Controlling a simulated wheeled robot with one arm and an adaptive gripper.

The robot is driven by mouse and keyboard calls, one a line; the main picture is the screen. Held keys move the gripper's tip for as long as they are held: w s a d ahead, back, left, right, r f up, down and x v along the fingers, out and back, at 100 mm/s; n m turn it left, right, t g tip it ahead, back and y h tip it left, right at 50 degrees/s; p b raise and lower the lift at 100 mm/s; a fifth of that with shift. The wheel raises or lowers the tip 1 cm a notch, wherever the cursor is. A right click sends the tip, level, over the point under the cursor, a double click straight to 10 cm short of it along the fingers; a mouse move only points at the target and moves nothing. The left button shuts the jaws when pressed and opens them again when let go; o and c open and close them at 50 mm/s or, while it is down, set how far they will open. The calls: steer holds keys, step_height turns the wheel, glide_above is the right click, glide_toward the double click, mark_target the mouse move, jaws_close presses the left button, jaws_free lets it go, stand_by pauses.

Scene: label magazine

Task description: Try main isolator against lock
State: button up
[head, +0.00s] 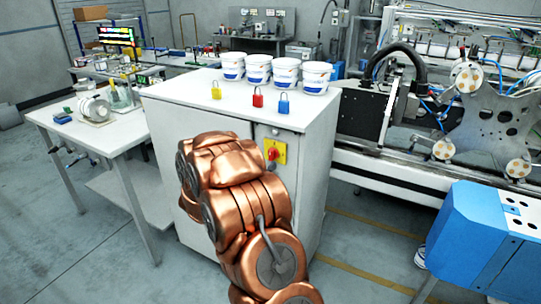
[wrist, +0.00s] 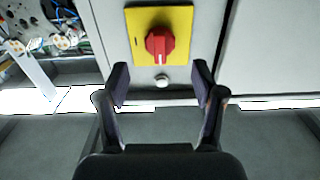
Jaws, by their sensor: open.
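The main isolator is a red rotary handle (wrist: 160,43) on a yellow plate (wrist: 181,22), on the front of a grey cabinet. It also shows in the head view (head: 273,154), just right of my arm. My gripper (wrist: 160,82) is open and empty in the wrist view, its two fingers apart, with the red handle beyond and between them. No contact shows. Three padlocks stand on the cabinet top: yellow (head: 216,91), red (head: 258,97) and blue (head: 283,103). Whether a lock is fitted at the isolator cannot be told. My gripper is hidden behind my arm in the head view.
Several white tubs (head: 286,75) stand behind the padlocks on the cabinet (head: 185,100). A white worktable (head: 75,135) is at left. A machine with rollers (head: 470,110) and a blue unit (head: 480,235) are at right. A small round knob (wrist: 162,81) sits below the isolator plate.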

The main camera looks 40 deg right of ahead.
mark_target(270, 156)
steer(key=shift+p+x, duration=0.95)
steer(key=shift+x, duration=2.15)
steer(key=shift+c, duration=0.4)
steer(key=c, duration=1)
steer(key=shift+c, duration=0.2)
steer(key=shift+f+b, duration=0.15)
steer(key=shift+b, duration=0.55)
steer(key=shift+f+m+b, duration=0.15)
steer(key=shift+m+b, duration=0.45)
steer(key=shift+b, duration=0.7)
steer(key=shift+r+m, duration=0.3)
steer(key=shift+m, duration=0.1)
